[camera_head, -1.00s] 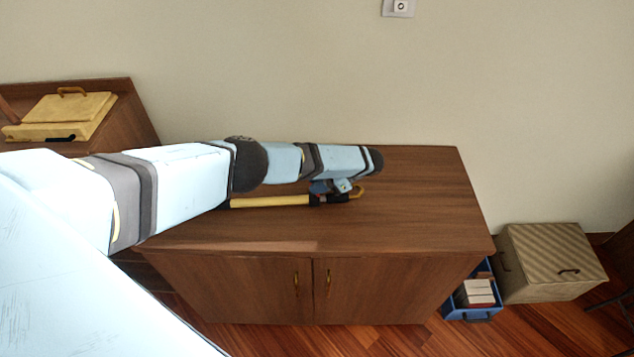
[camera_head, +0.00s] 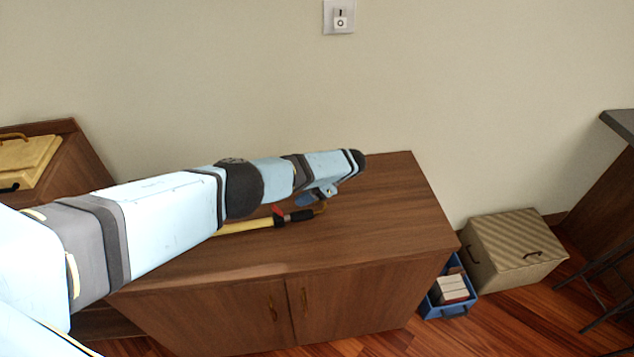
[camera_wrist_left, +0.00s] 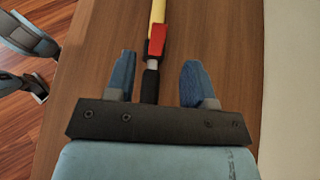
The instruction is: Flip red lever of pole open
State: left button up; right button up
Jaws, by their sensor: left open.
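The red lever also shows in the left wrist view (camera_wrist_left: 157,40), ahead of the fingertips. My left gripper (camera_head: 320,196) is above the pole's black end. In the left wrist view my left gripper (camera_wrist_left: 158,75) is open, its two blue fingers on either side of the black grip.
The wooden cabinet (camera_head: 395,215) has clear top space to the right and front. A blue bin (camera_head: 448,299) with boxes and a striped box (camera_head: 515,250) stand on the floor at right. A yellow case (camera_head: 28,160) sits at left.

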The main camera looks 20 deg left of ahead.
pick_arm(q)
jog(key=b+v, duration=0.2)
jog(key=v, duration=0.4)
jog(key=shift+d, duration=0.2)
jog(key=shift+w+r, duration=0.1)
